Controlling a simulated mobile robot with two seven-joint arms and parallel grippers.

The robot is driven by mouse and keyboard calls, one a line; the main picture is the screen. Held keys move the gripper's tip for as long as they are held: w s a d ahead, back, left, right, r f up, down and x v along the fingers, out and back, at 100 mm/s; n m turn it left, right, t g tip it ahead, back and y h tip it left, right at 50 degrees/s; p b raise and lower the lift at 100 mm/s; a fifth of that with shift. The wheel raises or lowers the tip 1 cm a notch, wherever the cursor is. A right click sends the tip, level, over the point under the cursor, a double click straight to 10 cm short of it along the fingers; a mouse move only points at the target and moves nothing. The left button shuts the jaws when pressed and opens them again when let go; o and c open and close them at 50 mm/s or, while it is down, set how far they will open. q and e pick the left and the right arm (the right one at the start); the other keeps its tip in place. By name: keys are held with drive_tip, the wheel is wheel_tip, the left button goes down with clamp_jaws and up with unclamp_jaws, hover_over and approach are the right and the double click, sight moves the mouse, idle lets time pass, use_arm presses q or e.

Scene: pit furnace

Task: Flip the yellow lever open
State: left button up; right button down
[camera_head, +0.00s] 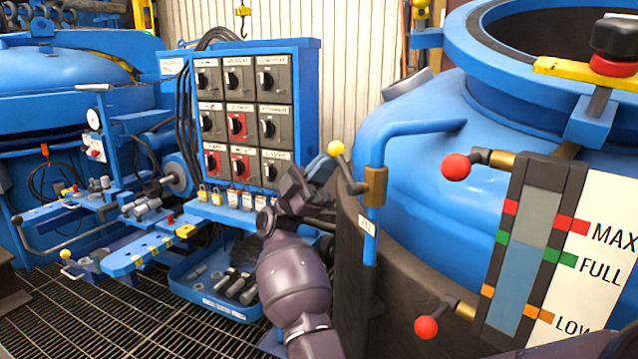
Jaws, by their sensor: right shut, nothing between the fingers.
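The yellow lever (337,149) is a short dark handle with a yellow ball on its end. It tilts up and left from a brass valve body (375,187) on the blue pipe of the furnace vessel. My right gripper (318,190) is shut and empty. It appears just below and left of the yellow ball, apart from it in the picture; the depth between them is hard to tell. My left gripper is not in view.
A sight gauge (539,230) with red-ball levers (456,167) stands at the right on the blue vessel (425,150). A switch panel (307,100) with padlocks below is behind my gripper. A blue tray (189,294) of metal parts lies lower left, above floor grating.

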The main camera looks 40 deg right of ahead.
sight(331, 144)
drive_tip(key=shift+s+a+r+m+g+y+p, duration=0.1)
drive_tip(key=shift+s+r+m+g+y+p, duration=0.25)
drive_tip(key=shift+r+m+y, duration=0.55)
drive_tip(key=shift+s+a+r+m+g+y+p, duration=0.1)
drive_tip(key=shift+s+a+r+m+y+p, duration=0.1)
drive_tip(key=shift+s+r+m+y, duration=0.65)
drive_tip(key=shift+s+a+r+m+g+y+p, duration=0.1)
drive_tip(key=shift+r+m+g+y+p, duration=0.15)
drive_tip(key=shift+r+m+y, duration=0.65)
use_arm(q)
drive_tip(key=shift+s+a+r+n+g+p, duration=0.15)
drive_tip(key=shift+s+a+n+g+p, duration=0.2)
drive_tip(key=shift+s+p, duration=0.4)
use_arm(e)
drive_tip(key=shift+s+a+r+y, duration=0.1)
drive_tip(key=shift+s+a+y, duration=0.1)
drive_tip(key=shift+s, duration=0.3)
drive_tip(key=shift+s+a+r+y, duration=0.1)
drive_tip(key=shift+s+y, duration=0.05)
drive_tip(key=shift+s, duration=0.3)
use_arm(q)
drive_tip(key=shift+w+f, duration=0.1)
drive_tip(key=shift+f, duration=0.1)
use_arm(e)
drive_tip(key=shift+f, duration=0.1)
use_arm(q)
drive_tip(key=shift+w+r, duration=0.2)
